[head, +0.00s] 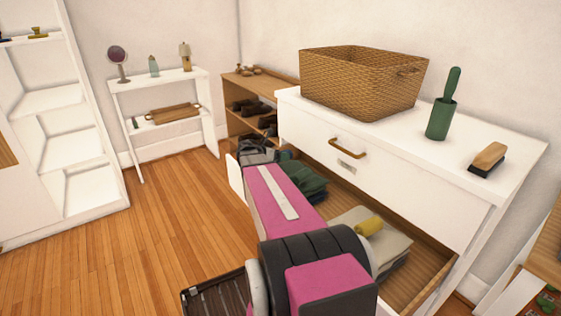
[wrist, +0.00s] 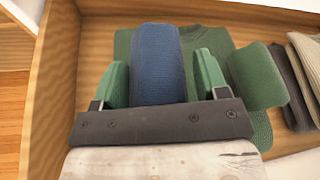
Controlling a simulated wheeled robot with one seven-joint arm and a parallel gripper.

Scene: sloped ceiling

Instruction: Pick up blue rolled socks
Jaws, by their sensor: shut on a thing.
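The blue rolled socks (wrist: 158,65) show in the wrist view between the two green fingers of my gripper (wrist: 160,78). My gripper is shut on them. They lie over a folded green garment (wrist: 222,45) inside the wooden drawer (wrist: 65,60), and I cannot tell whether they touch it. A green rolled item (wrist: 258,76) sits just right of the right finger. In the head view my arm reaches into the open drawer (head: 425,262), and the blue socks cannot be made out there.
Folded green clothes (head: 303,180), a yellow rolled item (head: 369,226) and pale folded clothes (head: 385,243) lie in the drawer. A wicker basket (head: 362,85), a green brush holder (head: 440,120) and a wooden brush (head: 488,158) stand on the dresser top. The floor at left is clear.

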